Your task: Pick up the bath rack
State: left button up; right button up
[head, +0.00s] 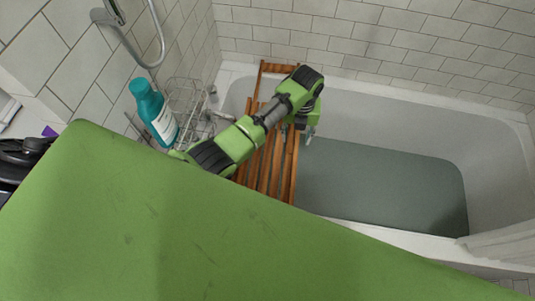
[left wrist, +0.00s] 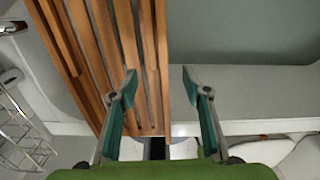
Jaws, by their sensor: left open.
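The bath rack (head: 291,170) is a brown wooden slatted rack lying across the bathtub near its left end. My left arm passes over it and hides part of its middle. My left gripper (head: 309,136) is at the rack's right edge in the head view. In the left wrist view the gripper (left wrist: 160,80) is open, with one finger over the slats of the rack (left wrist: 85,50) and the other just beyond its right edge. The rack's edge shows between the fingers; I cannot tell whether they touch it. My right gripper is not in view.
The white bathtub (head: 400,108) has a grey-green area (head: 385,185) inside, right of the rack. A wire basket (head: 190,98) and a teal-and-white bottle (head: 153,112) stand left of the rack. Tiled walls close off the back and left.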

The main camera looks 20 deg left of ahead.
aim_at(293, 149)
pick_arm(q)
jog(key=shift+f, duration=0.7)
notch_tip(293, 149, down, 5)
jog(key=shift+a+r+b, duration=0.1)
jog(key=shift+a+b, duration=0.05)
jog(key=shift+b, duration=0.2)
jog(key=shift+w+f, duration=0.1)
jog(key=shift+f, duration=0.4)
jog(key=shift+w, duration=0.1)
grip_shut()
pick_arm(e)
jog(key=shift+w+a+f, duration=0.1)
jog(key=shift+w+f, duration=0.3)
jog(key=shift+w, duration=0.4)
